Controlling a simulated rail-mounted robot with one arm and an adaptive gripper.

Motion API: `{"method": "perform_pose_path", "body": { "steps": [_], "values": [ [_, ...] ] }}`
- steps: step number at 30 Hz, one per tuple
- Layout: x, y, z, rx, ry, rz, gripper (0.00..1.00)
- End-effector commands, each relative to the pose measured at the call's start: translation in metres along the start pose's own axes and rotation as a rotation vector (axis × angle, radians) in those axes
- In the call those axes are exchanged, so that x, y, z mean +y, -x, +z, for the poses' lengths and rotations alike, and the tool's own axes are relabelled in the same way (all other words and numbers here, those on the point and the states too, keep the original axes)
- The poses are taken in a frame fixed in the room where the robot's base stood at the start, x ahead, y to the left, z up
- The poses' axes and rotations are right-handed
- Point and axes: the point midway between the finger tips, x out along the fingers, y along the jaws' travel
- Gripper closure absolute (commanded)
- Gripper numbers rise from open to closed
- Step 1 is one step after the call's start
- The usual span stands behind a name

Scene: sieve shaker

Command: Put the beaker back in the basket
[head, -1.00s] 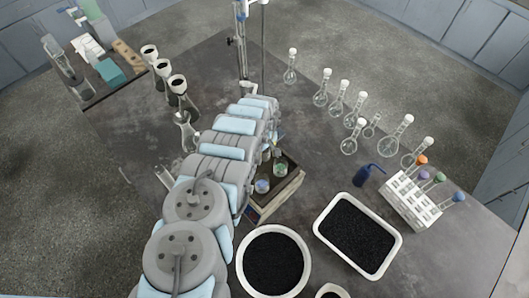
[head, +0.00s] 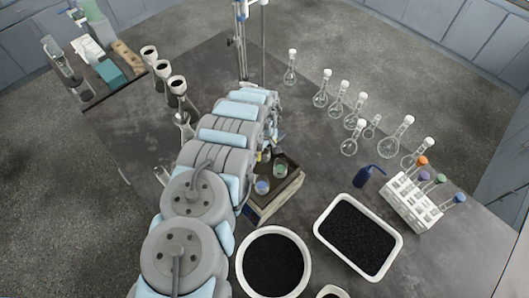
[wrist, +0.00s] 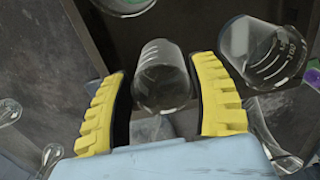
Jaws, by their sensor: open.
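The basket (head: 263,213) is a small brown open-topped box on the bench, right of my arm in the head view. Small beakers with coloured contents stand in it, including a blue one (head: 262,187) and a green one (head: 280,170). In the wrist view my gripper (wrist: 160,66) is open, with yellow ribbed fingers. A clear beaker (wrist: 163,78) shows between the fingers; I cannot tell whether they touch it. A second graduated beaker (wrist: 262,52) shows right of the right finger. My gripper is mostly hidden behind my arm in the head view.
A round pan (head: 273,262) and a white tray (head: 357,235) of black grains lie near the basket. A blue wash bottle (head: 368,175) and a white tube rack (head: 412,201) are to the right. Several flasks line the far side. A stand (head: 241,45) rises behind my arm.

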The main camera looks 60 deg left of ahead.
Motion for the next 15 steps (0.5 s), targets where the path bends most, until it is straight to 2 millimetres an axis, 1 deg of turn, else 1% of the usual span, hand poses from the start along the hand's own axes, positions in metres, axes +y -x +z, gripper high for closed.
{"method": "perform_pose_path", "body": {
  "steps": [15],
  "values": [
    [0.000,0.037,-0.001,0.002,0.002,0.001,0.40]
  ]
}}
